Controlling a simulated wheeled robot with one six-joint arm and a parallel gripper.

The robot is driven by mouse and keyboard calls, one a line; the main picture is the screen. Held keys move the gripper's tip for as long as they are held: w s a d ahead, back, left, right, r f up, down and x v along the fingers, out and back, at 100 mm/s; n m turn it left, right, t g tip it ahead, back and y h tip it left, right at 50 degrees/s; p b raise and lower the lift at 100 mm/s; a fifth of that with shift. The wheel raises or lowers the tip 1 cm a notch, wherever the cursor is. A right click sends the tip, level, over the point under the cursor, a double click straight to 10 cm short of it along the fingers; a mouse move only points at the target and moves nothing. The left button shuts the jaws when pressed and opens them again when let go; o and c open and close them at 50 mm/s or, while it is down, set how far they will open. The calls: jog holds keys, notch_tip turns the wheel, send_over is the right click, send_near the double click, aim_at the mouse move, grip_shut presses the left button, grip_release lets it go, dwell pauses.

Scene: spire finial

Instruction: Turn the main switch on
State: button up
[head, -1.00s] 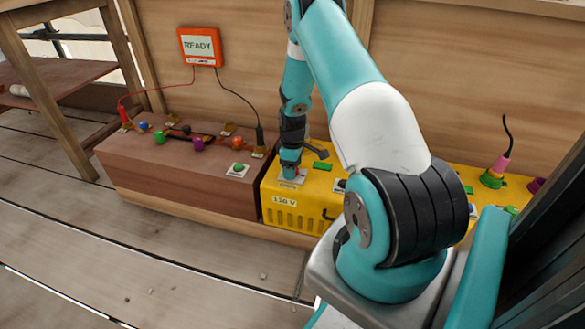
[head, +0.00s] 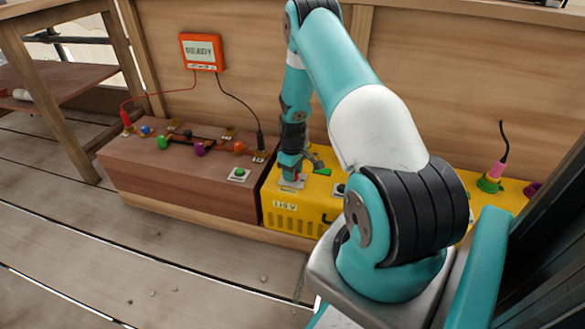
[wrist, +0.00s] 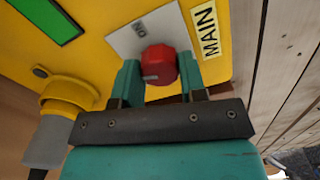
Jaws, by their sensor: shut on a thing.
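The main switch is a red knob (wrist: 158,65) on a pale plate (wrist: 120,40) marked "ON", beside a "MAIN" label (wrist: 206,31) on the yellow box (head: 290,218). A small grey mark shows on the knob's side facing my gripper. My gripper (wrist: 159,70) has one teal finger on each side of the knob and is shut on it. In the head view my gripper (head: 291,177) reaches down to the box's left end, where only a bit of red shows. The fingers hide much of the switch there.
A brown box (head: 190,190) with coloured knobs and a green button (head: 239,172) stands left of the yellow box. An orange display (head: 201,52) hangs on the wall, with red and black leads. In the wrist view a yellow fitting (wrist: 68,92) lies left of my gripper.

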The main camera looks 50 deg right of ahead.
jog(key=m+p, duration=0.2)
jog(key=m, duration=0.1)
jog(key=shift+r+m, duration=0.15)
jog(key=shift+m, duration=0.25)
jog(key=m+p, duration=0.2)
jog(key=m, duration=0.1)
jog(key=shift+m, duration=0.3)
jog(key=m+p, duration=0.1)
jog(key=m, duration=0.2)
jog(key=shift+m, duration=0.3)
jog(key=shift+a+m+p, duration=0.1)
jog(key=shift+m+p, duration=0.65)
jog(key=shift+m, duration=1.25)
jog(key=o, duration=0.9)
